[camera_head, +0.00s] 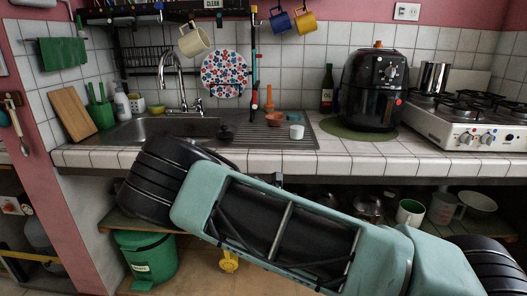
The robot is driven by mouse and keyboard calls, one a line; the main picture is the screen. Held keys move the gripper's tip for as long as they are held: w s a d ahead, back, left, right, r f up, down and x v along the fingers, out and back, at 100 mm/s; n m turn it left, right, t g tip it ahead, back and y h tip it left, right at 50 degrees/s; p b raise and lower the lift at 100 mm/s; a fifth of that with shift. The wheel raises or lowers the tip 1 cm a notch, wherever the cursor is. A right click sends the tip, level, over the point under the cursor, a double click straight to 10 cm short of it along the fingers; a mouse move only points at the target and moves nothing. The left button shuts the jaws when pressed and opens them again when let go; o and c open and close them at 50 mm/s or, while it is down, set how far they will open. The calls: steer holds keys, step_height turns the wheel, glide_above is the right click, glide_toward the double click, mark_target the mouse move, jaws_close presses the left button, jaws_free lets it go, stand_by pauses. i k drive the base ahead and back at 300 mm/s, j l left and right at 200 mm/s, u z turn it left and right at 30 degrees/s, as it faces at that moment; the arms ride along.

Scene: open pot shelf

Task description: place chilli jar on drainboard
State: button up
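The drainboard (262,141) is the ribbed metal surface to the right of the sink (165,129). A small reddish-brown bowl (273,119) and a pale cup (296,132) stand on it. A small dark round object (226,132) sits near the border of sink and drainboard; I cannot tell what it is. I cannot pick out a chilli jar in this view. My arm crosses the foreground below the counter and hides much of the lower shelf. My gripper is not clearly visible.
A black air fryer (375,90) on a green mat and a gas stove (470,118) stand to the right. A dark bottle (327,89) stands behind. Below the counter, the open shelf holds pots (368,206), a white mug (410,212) and a bowl (478,204).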

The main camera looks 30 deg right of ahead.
mark_target(251, 137)
steer(key=k+l+z, duration=0.15)
steer(key=k+z, duration=0.25)
steer(key=k, duration=0.2)
steer(key=z, duration=0.45)
steer(key=j+z, duration=0.1)
steer(key=z, duration=0.3)
steer(key=j+z, duration=0.1)
steer(key=z, duration=0.75)
steer(key=j, duration=0.8)
steer(key=k+j+z, duration=0.1)
steer(key=j, duration=0.65)
steer(key=k+j, duration=0.1)
steer(key=j, duration=1.45)
steer(key=k+z, duration=0.05)
